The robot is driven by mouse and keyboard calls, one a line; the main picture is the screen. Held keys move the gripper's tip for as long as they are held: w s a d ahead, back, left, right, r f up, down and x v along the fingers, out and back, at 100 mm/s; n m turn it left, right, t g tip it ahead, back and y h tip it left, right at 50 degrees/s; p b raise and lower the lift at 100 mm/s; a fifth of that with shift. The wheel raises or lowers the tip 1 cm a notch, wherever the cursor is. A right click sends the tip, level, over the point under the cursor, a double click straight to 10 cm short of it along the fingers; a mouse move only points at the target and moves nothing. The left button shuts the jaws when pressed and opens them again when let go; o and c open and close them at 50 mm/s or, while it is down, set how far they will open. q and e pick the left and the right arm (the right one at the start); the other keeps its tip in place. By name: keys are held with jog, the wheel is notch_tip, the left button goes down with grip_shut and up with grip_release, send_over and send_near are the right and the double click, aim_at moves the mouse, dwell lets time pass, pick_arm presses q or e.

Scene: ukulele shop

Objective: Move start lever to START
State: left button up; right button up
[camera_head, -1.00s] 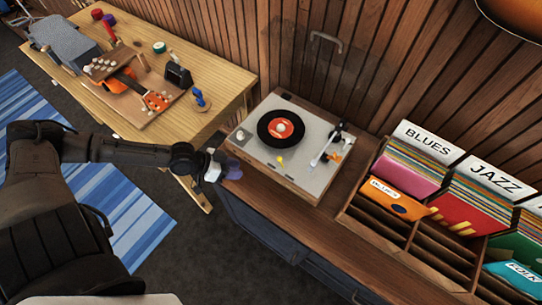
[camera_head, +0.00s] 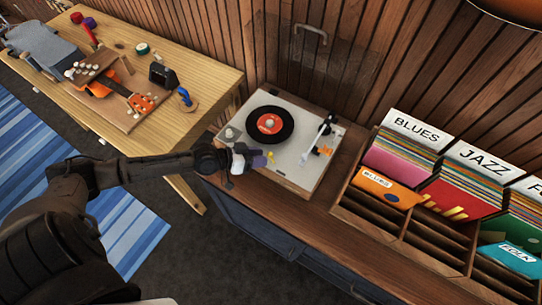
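The record player (camera_head: 294,171) stands on the wooden cabinet, with a black record with a red-orange label (camera_head: 269,123) on it. The white tonearm (camera_head: 316,139) is at the right of the deck, clear of the record. My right gripper is out of view.
A record bin with a Blues sign (camera_head: 415,131) and a Jazz sign (camera_head: 483,157) stands to the right. A wooden workbench (camera_head: 196,76) with a ukulele (camera_head: 107,88) is at the left. A slatted wall rises behind the player.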

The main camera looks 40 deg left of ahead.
aim_at(271, 156)
pick_arm(q)
jog(key=shift+x, duration=2.25)
jog(key=shift+c, duration=0.3)
grip_shut()
